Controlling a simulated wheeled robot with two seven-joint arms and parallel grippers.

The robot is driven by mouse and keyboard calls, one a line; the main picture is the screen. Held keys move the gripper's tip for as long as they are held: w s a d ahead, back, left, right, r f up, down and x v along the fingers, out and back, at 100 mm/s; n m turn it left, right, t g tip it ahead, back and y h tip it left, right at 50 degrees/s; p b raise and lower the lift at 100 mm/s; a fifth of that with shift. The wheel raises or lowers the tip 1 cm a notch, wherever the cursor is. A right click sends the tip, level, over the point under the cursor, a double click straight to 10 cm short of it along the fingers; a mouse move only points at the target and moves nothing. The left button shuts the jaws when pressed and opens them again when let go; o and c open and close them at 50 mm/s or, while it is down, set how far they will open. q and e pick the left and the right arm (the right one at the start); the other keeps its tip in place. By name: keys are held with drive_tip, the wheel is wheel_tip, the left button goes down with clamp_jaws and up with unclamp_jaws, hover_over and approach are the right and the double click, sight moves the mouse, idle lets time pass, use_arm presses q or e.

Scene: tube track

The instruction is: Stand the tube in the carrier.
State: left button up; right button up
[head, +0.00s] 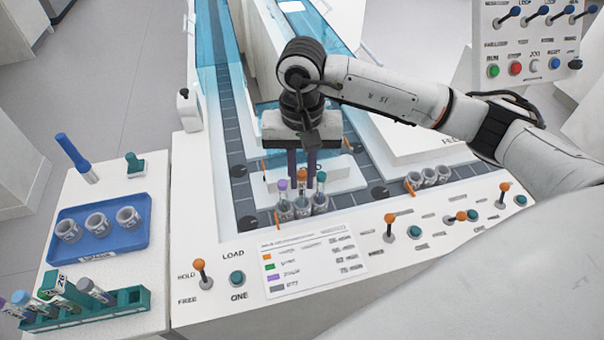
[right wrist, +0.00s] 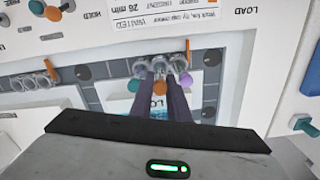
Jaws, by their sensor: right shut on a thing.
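My right gripper (head: 302,176) points down over the track and is shut on the orange-capped tube (head: 300,185). In the right wrist view its fingers (right wrist: 166,82) close around the orange cap (right wrist: 160,88). The tube is upright at the middle carrier (head: 301,208) of a row of three. Its cap looks slightly higher than its neighbours'; whether its base rests on the carrier's floor is hidden. A purple-capped tube (head: 283,194) stands in the carrier on its left and a teal-capped tube (head: 320,187) in the one on its right. My left gripper is out of view.
Three empty carriers (head: 428,177) stand on the track to the right. A blue tray (head: 75,257) holds three more, and a green rack (head: 95,314) holds several tubes. Orange-knobbed levers (head: 199,265) rise from the front panel. Clear blue covers (head: 214,50) border the track.

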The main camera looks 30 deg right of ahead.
drive_tip(key=shift+f, duration=0.3)
drive_tip(key=o, duration=0.9)
drive_tip(key=shift+c, duration=0.2)
